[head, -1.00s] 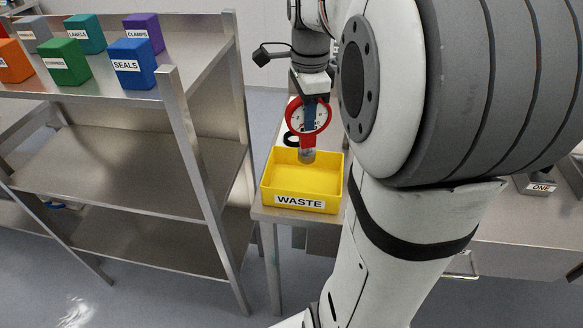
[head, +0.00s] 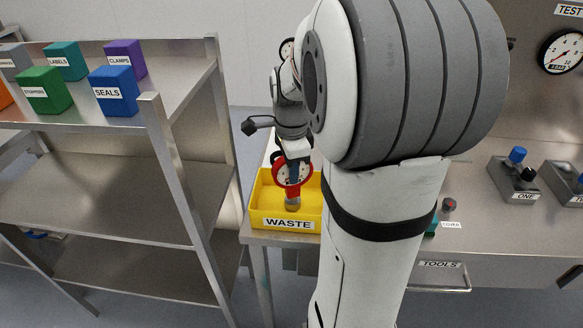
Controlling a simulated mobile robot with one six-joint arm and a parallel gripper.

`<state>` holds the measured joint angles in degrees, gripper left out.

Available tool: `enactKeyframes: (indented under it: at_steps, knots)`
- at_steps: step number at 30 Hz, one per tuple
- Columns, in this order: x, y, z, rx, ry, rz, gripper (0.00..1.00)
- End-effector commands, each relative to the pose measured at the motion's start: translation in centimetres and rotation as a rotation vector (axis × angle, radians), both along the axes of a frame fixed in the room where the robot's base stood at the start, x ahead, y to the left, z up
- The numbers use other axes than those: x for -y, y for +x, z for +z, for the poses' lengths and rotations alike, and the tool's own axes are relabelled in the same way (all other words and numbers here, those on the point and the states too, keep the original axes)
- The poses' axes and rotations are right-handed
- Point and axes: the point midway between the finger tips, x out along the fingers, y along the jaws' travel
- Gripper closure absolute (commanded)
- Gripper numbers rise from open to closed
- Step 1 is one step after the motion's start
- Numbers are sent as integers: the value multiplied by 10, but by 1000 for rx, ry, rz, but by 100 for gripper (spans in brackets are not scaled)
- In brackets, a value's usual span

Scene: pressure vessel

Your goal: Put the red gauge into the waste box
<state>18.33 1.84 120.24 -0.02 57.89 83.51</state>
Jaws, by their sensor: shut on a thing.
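The red gauge (head: 279,174) has a round white dial in a red rim, with a red stem and a grey end pointing down. My gripper (head: 293,170) is shut on the red gauge and holds it upright, dial facing the camera. The yellow waste box (head: 261,211), labelled WASTE, stands on the left end of the bench. In the head view the gauge's lower end overlaps the inside of the box, below its back rim. Whether it touches the floor of the box cannot be told. My arm hides the box's right side.
A steel shelf rack (head: 188,190) stands left of the box, with several coloured boxes such as the blue SEALS box (head: 114,92) on top. The bench right of my arm holds grey block ONE (head: 513,181). A wall gauge (head: 561,52) hangs at the upper right.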

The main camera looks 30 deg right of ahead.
Motion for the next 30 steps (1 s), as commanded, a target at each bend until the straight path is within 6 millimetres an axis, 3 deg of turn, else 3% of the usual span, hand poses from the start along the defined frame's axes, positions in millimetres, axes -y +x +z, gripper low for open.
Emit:
enactKeyframes:
  at_steps: [7, 8, 15, 25, 30]
  knots:
    - [0, 1, -3, 2, 0, 1, 100]
    - [0, 0, -3, 1, 0, 1, 78]
    - [-1, 0, -2, 0, 0, 2, 59]
    - [-1, 0, 3, 1, 0, 2, 58]
    - [-1, 1, 29, 6, -2, 3, 58]
